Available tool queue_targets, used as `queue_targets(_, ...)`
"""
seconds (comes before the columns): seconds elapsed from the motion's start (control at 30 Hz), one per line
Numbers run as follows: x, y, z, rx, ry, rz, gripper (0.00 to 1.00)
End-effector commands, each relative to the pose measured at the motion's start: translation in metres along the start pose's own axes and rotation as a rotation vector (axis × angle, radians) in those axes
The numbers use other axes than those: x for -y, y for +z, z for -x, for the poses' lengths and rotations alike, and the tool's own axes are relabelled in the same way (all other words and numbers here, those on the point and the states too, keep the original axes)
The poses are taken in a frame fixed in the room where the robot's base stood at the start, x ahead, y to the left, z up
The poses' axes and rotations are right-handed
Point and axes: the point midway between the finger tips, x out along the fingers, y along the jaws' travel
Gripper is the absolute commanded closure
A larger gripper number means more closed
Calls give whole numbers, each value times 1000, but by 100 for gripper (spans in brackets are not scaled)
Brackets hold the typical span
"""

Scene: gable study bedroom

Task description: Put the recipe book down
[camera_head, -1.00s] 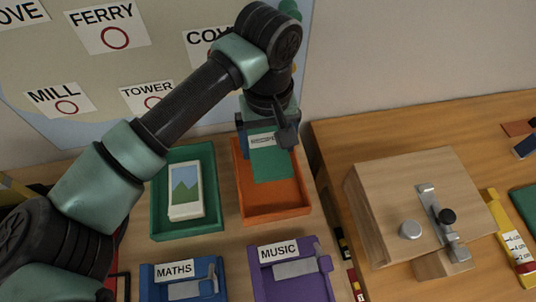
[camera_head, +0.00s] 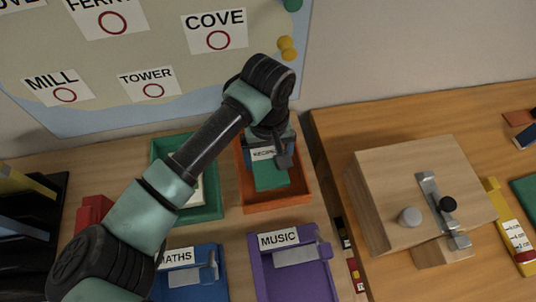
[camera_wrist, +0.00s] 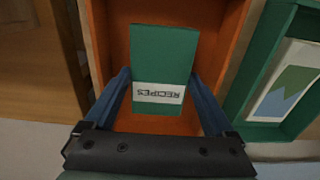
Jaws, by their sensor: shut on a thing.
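The recipe book (camera_head: 270,176) is green with a white RECIPES label. It also shows in the wrist view (camera_wrist: 162,62), between the two blue fingers. My gripper (camera_head: 272,152) is shut on the book by its sides, at the labelled end. The orange tray (camera_head: 274,207) lies beneath, and in the head view the book appears within its rim. The tray's floor and walls also show around the book in the wrist view (camera_wrist: 112,30). I cannot tell whether the book touches the tray floor.
A green tray (camera_head: 208,213) with a picture card (camera_wrist: 286,80) is left of the orange tray, partly behind my arm. Blue MATHS (camera_head: 205,285) and purple MUSIC (camera_head: 262,268) boxes stand in front. A wooden box with a latch (camera_head: 400,180) is at right.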

Motion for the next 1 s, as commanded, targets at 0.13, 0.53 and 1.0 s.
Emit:
queue_targets(0.13, 0, 0, -2, 0, 0, 0, 0)
queue_targets(0.53, 0, -1, 10, -3, -1, 0, 0)
queue_targets(1.0, 0, -1, 104, -3, -3, 0, 0)
